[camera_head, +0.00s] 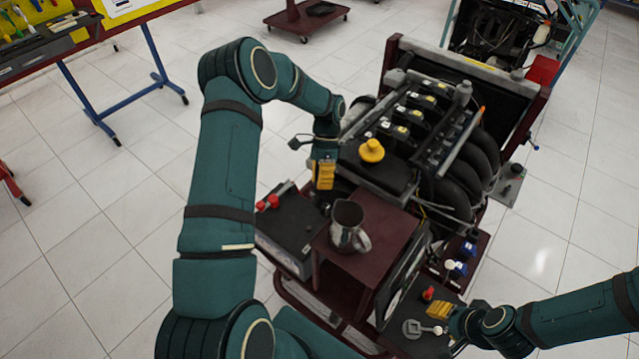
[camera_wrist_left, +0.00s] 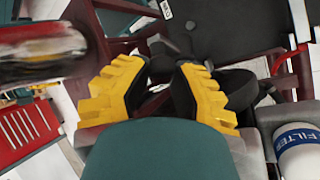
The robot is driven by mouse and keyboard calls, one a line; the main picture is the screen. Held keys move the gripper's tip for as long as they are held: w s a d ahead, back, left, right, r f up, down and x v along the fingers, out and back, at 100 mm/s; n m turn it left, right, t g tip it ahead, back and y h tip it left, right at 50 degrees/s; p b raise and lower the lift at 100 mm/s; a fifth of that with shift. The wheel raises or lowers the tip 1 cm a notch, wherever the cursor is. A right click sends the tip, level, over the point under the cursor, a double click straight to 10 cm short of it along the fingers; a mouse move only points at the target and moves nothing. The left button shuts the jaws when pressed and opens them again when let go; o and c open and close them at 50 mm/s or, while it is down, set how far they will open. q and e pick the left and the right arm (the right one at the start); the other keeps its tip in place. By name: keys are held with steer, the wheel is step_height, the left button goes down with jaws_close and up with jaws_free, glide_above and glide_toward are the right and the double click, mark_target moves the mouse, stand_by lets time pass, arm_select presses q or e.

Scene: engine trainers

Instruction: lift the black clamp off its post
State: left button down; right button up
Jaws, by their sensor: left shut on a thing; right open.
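My left gripper (camera_head: 324,184) is above the right rear part of the black battery (camera_head: 285,238). In the left wrist view, its yellow fingers (camera_wrist_left: 160,85) are shut on a small dark thing (camera_wrist_left: 160,62), which looks like the black clamp. The clamp and its post are mostly hidden by the fingers in the head view, so I cannot tell whether they touch. The red clamp (camera_head: 268,202) sits at the left of the battery top. My right gripper (camera_head: 439,310) is open, over the small dark panel beside a grey round part (camera_head: 412,328).
A metal pitcher (camera_head: 347,226) stands on the dark red stand (camera_head: 376,247) just right of the battery. The engine (camera_head: 430,140) with a yellow cap (camera_head: 371,150) rises close behind my left gripper. A white filter (camera_wrist_left: 298,152) shows in the left wrist view. Open tiled floor lies left.

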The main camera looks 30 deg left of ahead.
arm_select(q)
steer(key=shift+w+d+f, duration=0.1)
steer(key=shift+w+f, duration=0.15)
steer(key=shift+w, duration=0.1)
arm_select(e)
steer(key=shift+w+f, duration=0.1)
steer(key=shift+w, duration=0.05)
arm_select(q)
steer(key=c, duration=0.8)
jaws_free()
steer(key=shift+o, duration=0.3)
steer(key=shift+w, duration=0.2)
arm_select(e)
steer(key=shift+w, duration=0.15)
arm_select(q)
steer(key=shift+s+r, duration=0.1)
steer(key=v, duration=1.2)
